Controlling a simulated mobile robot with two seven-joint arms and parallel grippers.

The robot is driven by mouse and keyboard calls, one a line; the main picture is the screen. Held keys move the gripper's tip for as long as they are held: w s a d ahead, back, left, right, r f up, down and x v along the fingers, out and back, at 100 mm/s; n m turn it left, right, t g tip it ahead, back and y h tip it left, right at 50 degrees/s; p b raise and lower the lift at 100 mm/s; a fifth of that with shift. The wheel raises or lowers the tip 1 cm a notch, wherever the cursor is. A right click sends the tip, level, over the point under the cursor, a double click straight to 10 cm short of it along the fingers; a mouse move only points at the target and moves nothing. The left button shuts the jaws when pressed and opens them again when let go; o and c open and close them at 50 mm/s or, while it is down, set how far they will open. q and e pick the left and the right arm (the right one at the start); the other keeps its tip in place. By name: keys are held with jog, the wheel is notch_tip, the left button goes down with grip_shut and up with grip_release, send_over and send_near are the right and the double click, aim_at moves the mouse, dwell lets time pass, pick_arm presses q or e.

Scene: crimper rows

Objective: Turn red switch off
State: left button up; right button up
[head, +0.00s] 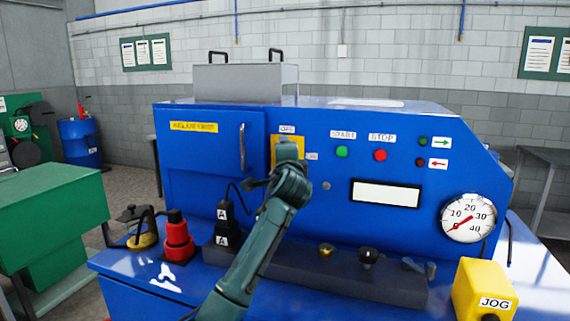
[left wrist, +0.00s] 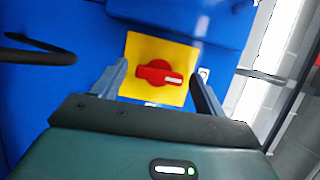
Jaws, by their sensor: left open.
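The red switch (left wrist: 160,73) is a rotary knob on a yellow plate (left wrist: 138,48), seen in the left wrist view. Its white mark points right, towards the small white label (left wrist: 203,73) beside the plate. In the head view the plate (head: 274,148) shows on the blue machine's front, with an OFF label (head: 287,129) above it. My gripper and wrist hide the knob there. My left gripper (left wrist: 158,71) is open, with one finger on each side of the switch. I cannot tell whether they touch it. The left gripper (head: 287,150) is in front of the plate. My right gripper is not in view.
The blue machine (head: 450,155) has a green start button (head: 342,152), a red stop button (head: 380,155) and a gauge (head: 470,218). A door handle (head: 242,147) sticks out left of the plate. A yellow JOG box (head: 484,290) stands at the lower right.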

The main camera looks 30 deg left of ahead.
pick_arm(q)
jog(key=b+v, duration=0.2)
jog(key=v, duration=1.1)
jog(key=shift+b, duration=0.4)
